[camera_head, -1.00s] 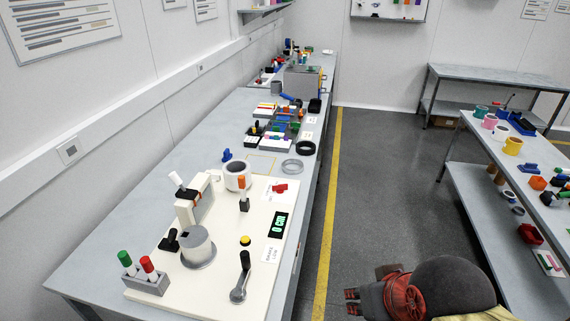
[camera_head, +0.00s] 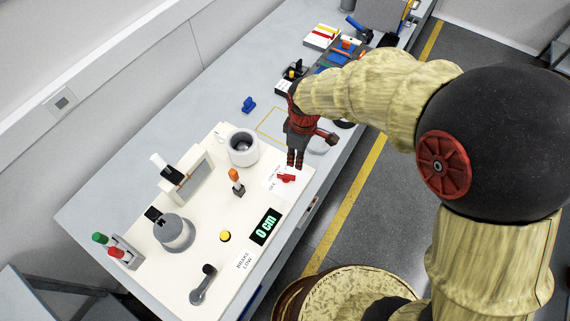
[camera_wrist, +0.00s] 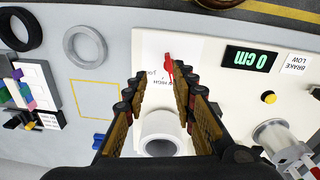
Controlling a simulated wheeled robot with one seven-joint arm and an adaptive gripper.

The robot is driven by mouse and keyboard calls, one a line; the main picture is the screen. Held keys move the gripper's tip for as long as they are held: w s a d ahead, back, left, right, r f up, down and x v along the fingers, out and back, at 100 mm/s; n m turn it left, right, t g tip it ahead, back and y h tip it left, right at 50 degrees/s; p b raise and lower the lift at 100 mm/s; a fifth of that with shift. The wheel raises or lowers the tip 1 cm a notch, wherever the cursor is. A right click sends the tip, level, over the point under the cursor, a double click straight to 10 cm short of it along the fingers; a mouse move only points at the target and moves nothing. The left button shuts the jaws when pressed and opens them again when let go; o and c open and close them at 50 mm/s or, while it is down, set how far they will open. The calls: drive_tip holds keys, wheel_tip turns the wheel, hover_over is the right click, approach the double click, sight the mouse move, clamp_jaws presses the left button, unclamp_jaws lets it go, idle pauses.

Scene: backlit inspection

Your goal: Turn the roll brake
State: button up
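A small red knob (camera_head: 286,178) sits on the cream panel (camera_head: 262,192), on a white label near its far right edge. In the wrist view the red knob (camera_wrist: 168,65) shows just beyond the fingertips, beside lettering that partly reads HIGH. My gripper (camera_head: 295,160) points down just above and behind the knob. In the wrist view my gripper (camera_wrist: 158,80) has its two fingers apart with nothing held between them. Whether a fingertip touches the knob I cannot tell. A second label (camera_wrist: 295,66) reads BRAKE LOW.
A white roll (camera_head: 243,148) stands close to the gripper. An orange-topped lever (camera_head: 236,182), a yellow button (camera_head: 225,236), a display (camera_head: 266,226) reading 0 cm and a black-handled crank (camera_head: 203,284) share the panel. A grey ring (camera_wrist: 85,46) lies off the panel.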

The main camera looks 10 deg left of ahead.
sight(286, 174)
drive_tip(key=a+f+n, duration=0.1)
drive_tip(key=f, duration=0.1)
drive_tip(key=a+f+n+p, duration=0.1)
drive_tip(key=a, duration=0.1)
drive_tip(key=shift+s+a+f+g, duration=0.2)
drive_tip(key=shift+a+f+g, duration=0.1)
drive_tip(key=shift+f, duration=0.1)
drive_tip(key=shift+s+a+f+n, duration=0.1)
drive_tip(key=shift+f+n, duration=0.2)
drive_tip(key=shift+f, duration=0.05)
wheel_tip(286, 174, down, 7)
drive_tip(key=shift+f, duration=0.15)
drive_tip(key=c, duration=0.3)
drive_tip(key=c, duration=0.4)
clamp_jaws()
